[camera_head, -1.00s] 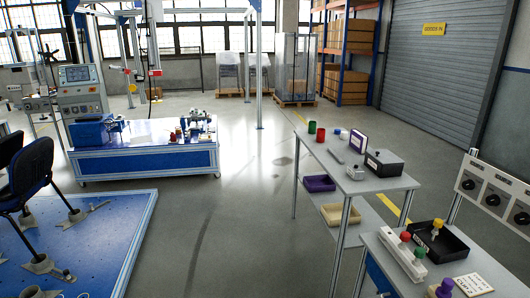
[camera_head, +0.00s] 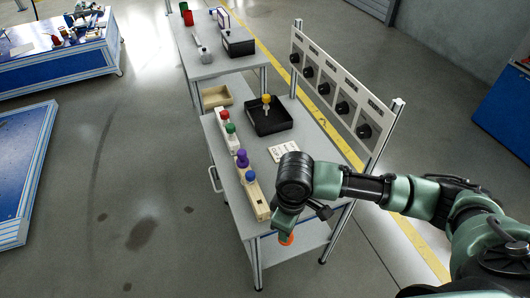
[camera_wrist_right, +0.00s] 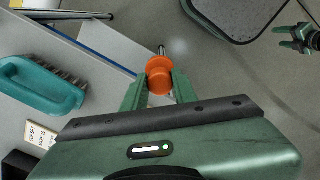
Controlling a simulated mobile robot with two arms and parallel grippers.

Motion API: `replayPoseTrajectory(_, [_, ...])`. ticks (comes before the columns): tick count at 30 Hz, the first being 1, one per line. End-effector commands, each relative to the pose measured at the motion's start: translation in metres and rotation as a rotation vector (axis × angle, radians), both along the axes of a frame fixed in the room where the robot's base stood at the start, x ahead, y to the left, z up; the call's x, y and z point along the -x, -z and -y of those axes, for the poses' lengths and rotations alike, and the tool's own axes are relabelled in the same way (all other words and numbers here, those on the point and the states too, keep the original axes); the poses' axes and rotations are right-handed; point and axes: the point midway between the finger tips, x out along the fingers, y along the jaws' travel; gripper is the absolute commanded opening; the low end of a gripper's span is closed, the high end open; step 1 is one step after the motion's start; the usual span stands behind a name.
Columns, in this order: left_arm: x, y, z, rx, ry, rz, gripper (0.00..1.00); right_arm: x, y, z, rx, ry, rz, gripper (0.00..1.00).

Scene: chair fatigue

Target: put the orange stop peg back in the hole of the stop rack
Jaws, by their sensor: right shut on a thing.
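My right gripper (camera_wrist_right: 158,92) is shut on the orange stop peg (camera_wrist_right: 159,75), whose metal pin points away from the gripper. In the head view the orange peg (camera_head: 287,239) shows below my right wrist, off the table's near end, with the fingers mostly hidden. A long pale rack (camera_head: 257,203) with a purple-topped peg lies along the table's left edge, left of the gripper. I cannot tell which is the stop rack; no hole is clear. My left gripper (camera_wrist_right: 282,38) appears open at the wrist view's upper right.
A black tray (camera_head: 281,125) holds a yellow-topped peg. A white card (camera_head: 284,152) lies near it. A teal brush (camera_wrist_right: 45,88) shows in the wrist view. A dial panel (camera_head: 333,83) stands along the table's right side. Bare floor lies left of the table.

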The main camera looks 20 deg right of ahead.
Motion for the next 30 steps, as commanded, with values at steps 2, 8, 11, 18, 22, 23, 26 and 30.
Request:
replayPoseTrajectory(2, [0.000, -0.019, -0.003, -0.004, 0.000, 0.000, 0.57, -0.012, -0.015, -0.003, -0.002, -0.181, 0.002, 0.00])
replayPoseTrajectory(8, [0.000, -0.045, -0.007, -0.008, -0.003, 0.000, 0.57, -0.040, -0.034, -0.009, -0.002, -0.653, 0.006, 0.00])
replayPoseTrajectory(11, [0.000, -0.059, -0.009, -0.011, -0.003, 0.000, 0.57, -0.054, -0.044, -0.012, -0.001, -0.890, 0.007, 0.00])
replayPoseTrajectory(18, [0.000, -0.091, -0.010, -0.012, -0.002, 0.000, 0.57, -0.085, -0.069, -0.020, 0.001, -1.460, 0.010, 0.00])
replayPoseTrajectory(22, [0.000, -0.108, -0.009, -0.011, -0.002, -0.001, 0.57, -0.101, -0.083, -0.023, 0.001, -1.766, 0.010, 0.00])
replayPoseTrajectory(23, [0.000, -0.111, -0.008, -0.010, -0.002, -0.001, 0.57, -0.104, -0.086, -0.024, 0.001, -1.835, 0.010, 0.00])
replayPoseTrajectory(26, [0.000, -0.122, -0.007, -0.009, -0.001, -0.001, 0.57, -0.115, -0.095, -0.027, 0.002, -2.042, 0.011, 0.00])
replayPoseTrajectory(30, [0.000, -0.131, -0.005, -0.008, 0.000, -0.001, 0.57, -0.125, -0.104, -0.030, 0.002, -2.263, 0.011, 0.00])
